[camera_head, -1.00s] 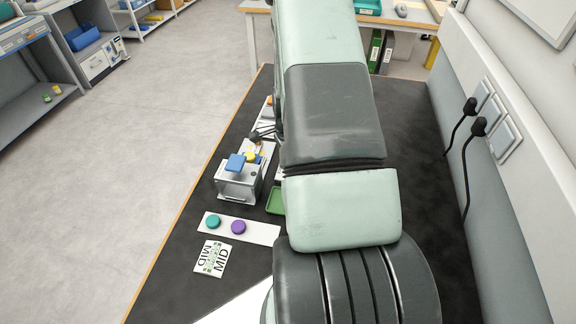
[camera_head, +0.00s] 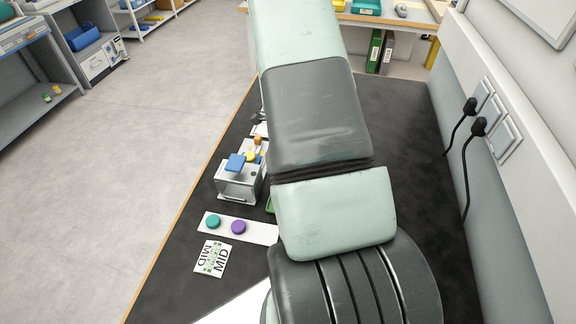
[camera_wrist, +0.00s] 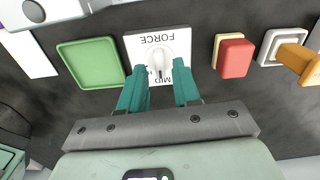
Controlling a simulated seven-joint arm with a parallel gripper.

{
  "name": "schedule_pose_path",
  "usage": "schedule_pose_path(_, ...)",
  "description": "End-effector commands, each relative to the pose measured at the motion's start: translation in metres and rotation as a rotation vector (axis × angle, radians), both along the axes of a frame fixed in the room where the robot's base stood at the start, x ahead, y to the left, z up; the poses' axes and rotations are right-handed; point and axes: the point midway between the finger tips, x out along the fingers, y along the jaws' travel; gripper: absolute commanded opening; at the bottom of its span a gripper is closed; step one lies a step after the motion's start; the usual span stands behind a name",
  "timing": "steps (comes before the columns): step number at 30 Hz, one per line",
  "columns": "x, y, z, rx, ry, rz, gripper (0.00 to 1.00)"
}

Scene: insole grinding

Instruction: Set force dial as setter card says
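The setter card (camera_head: 212,258) lies at the front left of the bench in the head view and reads MID. In the wrist view, a white plate (camera_wrist: 135,46) marked FORCE carries a pale round dial (camera_wrist: 157,58). A label that looks like MID shows upside down at the plate's near edge, partly covered by a finger. The dial's exact setting is unclear. My gripper (camera_wrist: 160,76) has two teal fingers, apart, with nothing between their tips. They stand on the near side of the dial, over the plate's edge. In the head view my arm hides the dial.
A green tray (camera_wrist: 91,63) lies left of the plate in the wrist view. A red block (camera_wrist: 235,58) and an orange handle (camera_wrist: 299,62) are to the right. The head view shows a grey fixture with a blue block (camera_head: 235,162) and a strip with teal and purple discs (camera_head: 222,227).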

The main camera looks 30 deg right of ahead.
Motion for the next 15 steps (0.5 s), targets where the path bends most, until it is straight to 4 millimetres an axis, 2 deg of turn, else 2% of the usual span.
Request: schedule_pose_path(15,0.001,0.000,0.042,-0.001,-0.002,0.002,0.32)
